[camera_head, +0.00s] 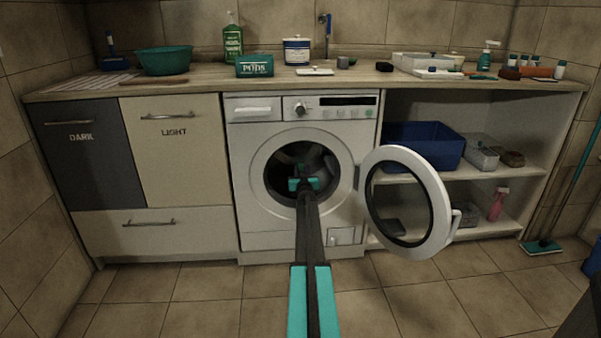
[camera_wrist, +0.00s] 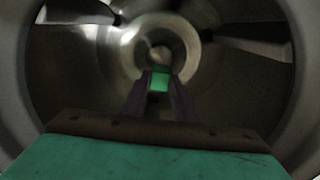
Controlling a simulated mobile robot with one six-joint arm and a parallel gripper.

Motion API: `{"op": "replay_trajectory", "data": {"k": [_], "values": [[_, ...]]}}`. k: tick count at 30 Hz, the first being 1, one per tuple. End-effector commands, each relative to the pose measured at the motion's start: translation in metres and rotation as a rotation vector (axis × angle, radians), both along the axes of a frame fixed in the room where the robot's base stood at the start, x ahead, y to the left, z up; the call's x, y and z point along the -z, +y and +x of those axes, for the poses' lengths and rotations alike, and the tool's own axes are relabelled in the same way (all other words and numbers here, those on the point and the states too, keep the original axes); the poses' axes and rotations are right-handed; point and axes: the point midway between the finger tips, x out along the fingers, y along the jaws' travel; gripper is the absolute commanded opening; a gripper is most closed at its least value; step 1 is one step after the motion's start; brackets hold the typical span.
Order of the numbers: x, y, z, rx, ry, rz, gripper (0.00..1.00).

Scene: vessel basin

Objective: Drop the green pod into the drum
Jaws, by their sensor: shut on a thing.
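The green pod (camera_wrist: 160,79) is held between the two dark fingers of my gripper (camera_wrist: 160,92) in the wrist view. The metal drum (camera_wrist: 85,85) surrounds the gripper and pod, with its back wall ahead of them. In the head view my gripper (camera_head: 304,182) is at the round opening of the washing machine (camera_head: 250,222). My arm hides part of the opening, and I cannot make out the pod there. The machine's round door (camera_head: 441,205) stands open to the right.
The counter (camera_head: 210,78) above holds a green bowl (camera_head: 164,60), a pods box (camera_head: 254,66), a green bottle (camera_head: 232,42) and a white tub (camera_head: 296,51). A blue bin (camera_head: 425,145) sits on the right shelf. The floor left of my arm is clear.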

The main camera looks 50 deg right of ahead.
Motion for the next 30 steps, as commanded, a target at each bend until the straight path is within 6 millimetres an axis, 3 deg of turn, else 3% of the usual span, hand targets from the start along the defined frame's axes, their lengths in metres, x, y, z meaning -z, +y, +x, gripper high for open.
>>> {"op": "replay_trajectory", "data": {"k": [10, 11, 15, 30], "values": [[0.0001, 0.0034, 0.0036, -0.004, 0.000, 0.000, 0.05], [0.0001, 0.0036, 0.0038, -0.004, 0.000, 0.000, 0.27], [0.0001, 0.0037, 0.0042, -0.005, 0.000, 0.000, 0.47], [-0.0003, 0.0089, 0.0001, -0.005, 0.000, 0.000, 0.47]]}}
